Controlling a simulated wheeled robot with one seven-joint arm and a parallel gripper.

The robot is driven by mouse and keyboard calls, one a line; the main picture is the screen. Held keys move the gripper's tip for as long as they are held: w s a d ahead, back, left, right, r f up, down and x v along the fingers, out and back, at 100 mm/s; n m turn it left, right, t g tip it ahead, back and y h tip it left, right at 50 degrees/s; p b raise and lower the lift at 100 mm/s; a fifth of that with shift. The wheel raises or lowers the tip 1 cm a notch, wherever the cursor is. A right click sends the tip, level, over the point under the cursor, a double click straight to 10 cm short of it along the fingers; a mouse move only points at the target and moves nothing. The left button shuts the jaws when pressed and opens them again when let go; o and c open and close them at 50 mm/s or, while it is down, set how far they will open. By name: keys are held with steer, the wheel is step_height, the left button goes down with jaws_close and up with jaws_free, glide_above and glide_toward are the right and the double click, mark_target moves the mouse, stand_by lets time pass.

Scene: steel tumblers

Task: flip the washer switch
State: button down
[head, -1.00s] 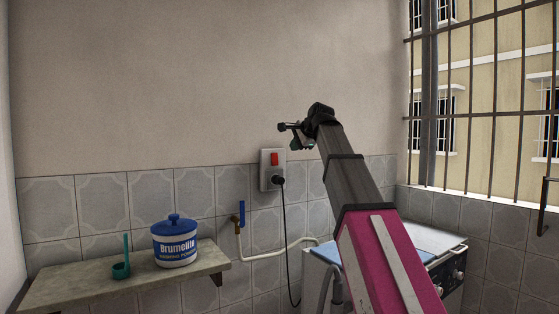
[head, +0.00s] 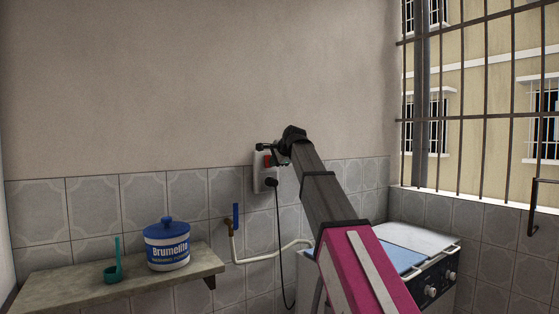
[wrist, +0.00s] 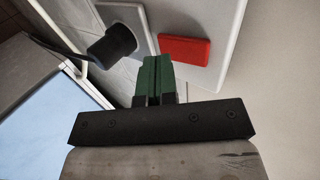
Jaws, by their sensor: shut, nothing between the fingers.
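The red washer switch (head: 268,160) sits on a white wall plate (head: 257,181), partly covered by my arm's end in the head view. In the wrist view the red rocker (wrist: 185,51) shows in full on its plate (wrist: 217,20). My gripper (wrist: 153,72) is shut, with its green fingertips together and nothing between them. The fingertips point at the plate, just left of the rocker in the wrist view. I cannot tell whether they touch the plate. A black plug (wrist: 113,46) sits in the plate left of the fingertips; it also shows in the head view (head: 271,182).
A black cord hangs from the plug. The washer (head: 405,247) stands below, to the right. A barred window is at right.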

steer(key=shift+w+a, duration=0.4)
steer(key=shift+w, duration=0.2)
steer(key=shift+f, duration=0.1)
steer(key=shift+w+a, duration=0.1)
steer(key=shift+w, duration=0.05)
steer(key=shift+r, duration=0.8)
